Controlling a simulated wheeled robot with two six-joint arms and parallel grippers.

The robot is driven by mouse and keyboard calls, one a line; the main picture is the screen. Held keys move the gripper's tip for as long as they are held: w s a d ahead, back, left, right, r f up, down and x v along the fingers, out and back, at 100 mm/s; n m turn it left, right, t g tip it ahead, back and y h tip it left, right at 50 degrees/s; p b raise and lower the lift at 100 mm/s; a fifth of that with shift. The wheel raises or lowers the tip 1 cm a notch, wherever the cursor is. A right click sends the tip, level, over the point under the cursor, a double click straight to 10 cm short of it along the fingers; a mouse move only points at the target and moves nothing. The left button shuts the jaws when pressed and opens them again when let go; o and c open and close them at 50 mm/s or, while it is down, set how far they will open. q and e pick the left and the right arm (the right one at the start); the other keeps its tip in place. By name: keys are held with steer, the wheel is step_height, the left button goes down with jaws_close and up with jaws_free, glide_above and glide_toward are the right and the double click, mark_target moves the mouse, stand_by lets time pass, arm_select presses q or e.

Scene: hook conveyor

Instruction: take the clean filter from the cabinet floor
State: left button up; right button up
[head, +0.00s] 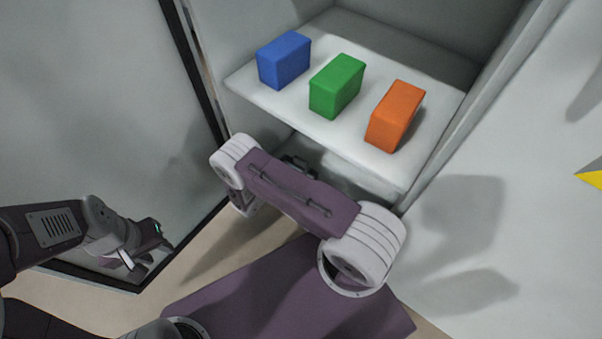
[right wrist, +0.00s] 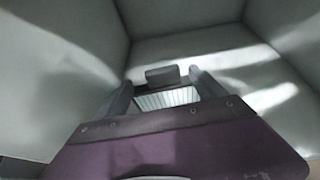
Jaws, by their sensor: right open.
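In the right wrist view, a filter with white pleats (right wrist: 168,98) and a dark grey block-like part (right wrist: 162,75) at its far end lies low inside the cabinet. My right gripper (right wrist: 166,88) is open, its two grey fingers on either side of the filter in the picture. I cannot tell whether they touch it. The near part of the filter is hidden by my purple wrist.
A white shelf (head: 255,97) above my right forearm carries a blue block (head: 284,61), a green block (head: 337,87) and an orange block (head: 395,117). Cabinet walls close in on both sides of my right gripper. A dark-edged panel (head: 100,100) stands at the left.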

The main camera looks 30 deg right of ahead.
mark_target(300, 160)
steer(key=b+x, duration=0.1)
steer(key=x, duration=0.1)
steer(key=b+x, duration=0.1)
steer(key=x, duration=0.1)
steer(key=shift+s+d+f, duration=0.1)
steer(key=shift+d, duration=0.4)
jaws_close()
